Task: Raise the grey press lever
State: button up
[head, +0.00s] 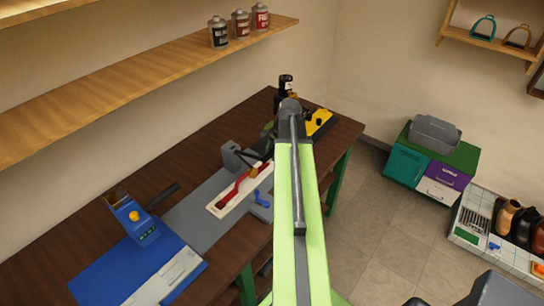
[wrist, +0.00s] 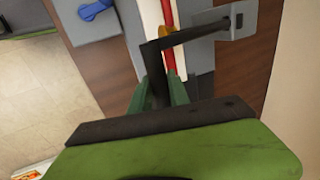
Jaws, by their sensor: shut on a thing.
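The grey press (head: 232,155) stands on a grey base on the dark wooden bench, with a dark lever (wrist: 190,34) reaching out from its block. In the wrist view the lever bends at a brass-coloured joint, and its dark handle (wrist: 157,88) runs between my fingers. My gripper (wrist: 159,92) has green fingers, closed on either side of this handle. In the head view my green arm hides most of the gripper and handle. I cannot tell the lever's exact height. A red strap (head: 238,187) lies on a pale board under the lever.
A blue clamp handle (head: 262,199) sits beside the board. A blue device (head: 133,218) with its own dark lever stands on the left of the bench. A yellow tool (head: 319,121) and dark bottle (head: 286,82) stand at the far end. Open floor lies right of the bench.

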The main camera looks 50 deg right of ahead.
jog(key=shift+w+r+p, duration=0.25)
jog(key=shift+r+p, duration=0.55)
jog(key=w+r+p, duration=0.1)
jog(key=r+p, duration=0.1)
jog(key=shift+w+a+r+p, duration=0.15)
jog(key=shift+w+r+p, duration=0.15)
jog(key=shift+w, duration=0.05)
jog(key=shift+w+r+p, duration=0.9)
jog(key=shift+r+p, duration=0.3)
jog(key=shift+w+r+p, duration=0.9)
jog(key=shift+r+p, duration=0.25)
